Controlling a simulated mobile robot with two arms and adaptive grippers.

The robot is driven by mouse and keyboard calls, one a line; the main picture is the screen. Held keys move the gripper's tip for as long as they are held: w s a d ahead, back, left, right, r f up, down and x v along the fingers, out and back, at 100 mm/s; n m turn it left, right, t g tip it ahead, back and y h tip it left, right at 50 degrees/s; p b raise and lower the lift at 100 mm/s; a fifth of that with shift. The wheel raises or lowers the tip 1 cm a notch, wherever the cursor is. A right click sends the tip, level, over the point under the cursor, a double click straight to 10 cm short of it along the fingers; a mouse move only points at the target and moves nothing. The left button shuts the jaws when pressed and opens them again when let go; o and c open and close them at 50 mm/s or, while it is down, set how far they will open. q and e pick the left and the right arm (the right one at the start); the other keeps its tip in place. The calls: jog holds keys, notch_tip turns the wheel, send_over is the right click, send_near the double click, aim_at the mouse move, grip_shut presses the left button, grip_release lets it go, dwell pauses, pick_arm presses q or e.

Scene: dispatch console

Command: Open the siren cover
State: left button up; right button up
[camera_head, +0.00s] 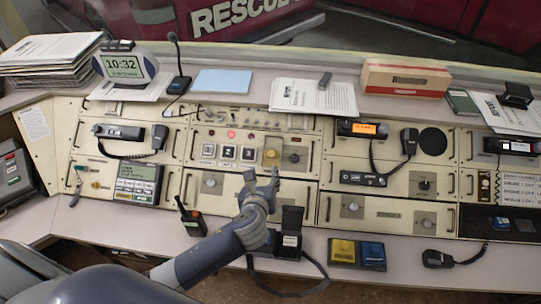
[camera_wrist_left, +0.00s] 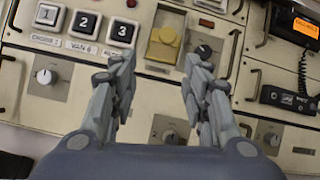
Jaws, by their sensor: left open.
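In the left wrist view the fingers (camera_wrist_left: 159,66) point toward the cover's near edge, with a visible gap. My right gripper is in neither view.
A black knob (camera_wrist_left: 204,52) is close right of the cover. The numbered buttons (camera_head: 228,152) are to its left. A lower panel knob (camera_wrist_left: 170,136) shows between my fingers.

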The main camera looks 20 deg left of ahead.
aim_at(271, 154)
pick_arm(q)
jog(key=w+f, duration=0.1)
jog(key=w, duration=0.2)
jog(key=w+a+f+m, duration=0.1)
jog(key=w, duration=0.3)
jog(key=w+a+f+m, duration=0.1)
jog(key=w, duration=0.3)
jog(key=shift+t+p, duration=0.3)
jog(key=shift+p, duration=0.05)
